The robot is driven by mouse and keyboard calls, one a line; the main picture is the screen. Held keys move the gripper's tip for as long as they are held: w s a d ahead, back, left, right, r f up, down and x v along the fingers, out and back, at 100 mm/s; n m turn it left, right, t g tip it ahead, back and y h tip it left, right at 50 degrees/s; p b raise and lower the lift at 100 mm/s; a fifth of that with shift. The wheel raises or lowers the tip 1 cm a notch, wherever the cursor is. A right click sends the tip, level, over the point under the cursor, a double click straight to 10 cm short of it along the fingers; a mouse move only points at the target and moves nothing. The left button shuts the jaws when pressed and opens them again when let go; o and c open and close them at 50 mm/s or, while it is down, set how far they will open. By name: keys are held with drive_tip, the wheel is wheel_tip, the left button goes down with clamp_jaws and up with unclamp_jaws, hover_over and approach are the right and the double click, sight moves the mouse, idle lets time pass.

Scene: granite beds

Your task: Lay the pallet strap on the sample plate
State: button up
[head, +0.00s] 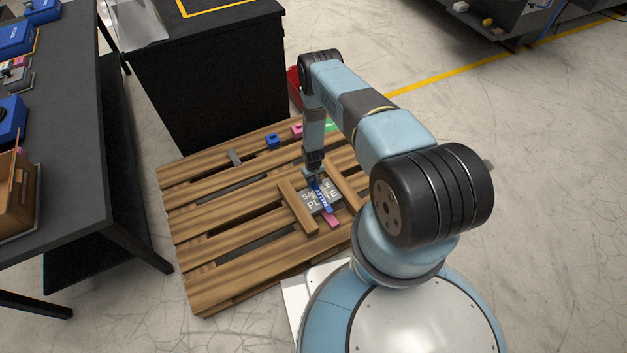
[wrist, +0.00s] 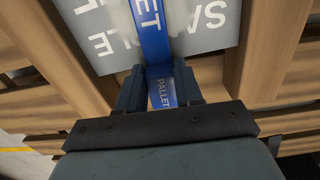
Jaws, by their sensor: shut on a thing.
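The pallet strap is a blue band with white lettering, in the head view (head: 325,198) and the wrist view (wrist: 152,35). My gripper (head: 312,178) is shut on one end of it; both dark fingers flank the band in the wrist view (wrist: 160,84). The sample plate is grey with white letters, in the head view (head: 309,203) and behind the strap in the wrist view (wrist: 207,38). The strap extends across the plate. I cannot tell whether it touches the plate. My gripper is at the plate's far edge and hides part of it.
Two wooden bars, left (head: 297,208) and right (head: 345,185), flank the plate on the slatted pallet (head: 215,225). A pink piece (head: 332,221) sits at the near edge. A blue block (head: 272,141), a pink block (head: 297,131) and a grey piece (head: 235,157) lie farther back.

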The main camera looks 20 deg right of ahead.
drive_tip(key=shift+f, duration=0.3)
drive_tip(key=o, duration=1.1)
wheel_tip(320, 180, up, 14)
drive_tip(key=shift+f, duration=0.2)
idle(0.6)
